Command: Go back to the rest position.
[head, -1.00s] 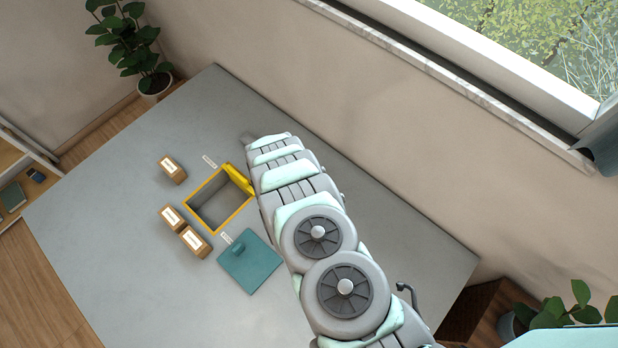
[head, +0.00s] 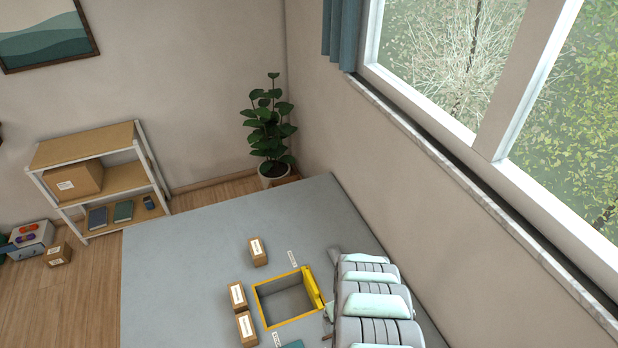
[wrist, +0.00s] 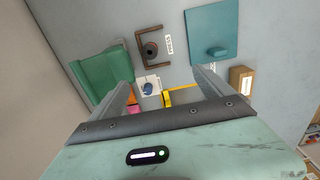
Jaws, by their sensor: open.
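My gripper (wrist: 166,82) is open in the wrist view, with its two grey fingers apart and nothing held between them. It hangs above the grey table (wrist: 220,75). Beyond the fingers lie a small white square with a dark blue piece (wrist: 147,88) on it and a yellow edge (wrist: 180,96). In the head view my jointed arm covers the lower right, and my gripper cannot be made out there.
The table (head: 190,260) holds a yellow-rimmed square opening (head: 258,308) and several small cardboard boxes (head: 258,252). In the wrist view are a green bin (wrist: 95,78), a brown bracket (wrist: 141,42) and a teal plate (wrist: 210,30). The wall and window sill (head: 470,195) stand right of my arm.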

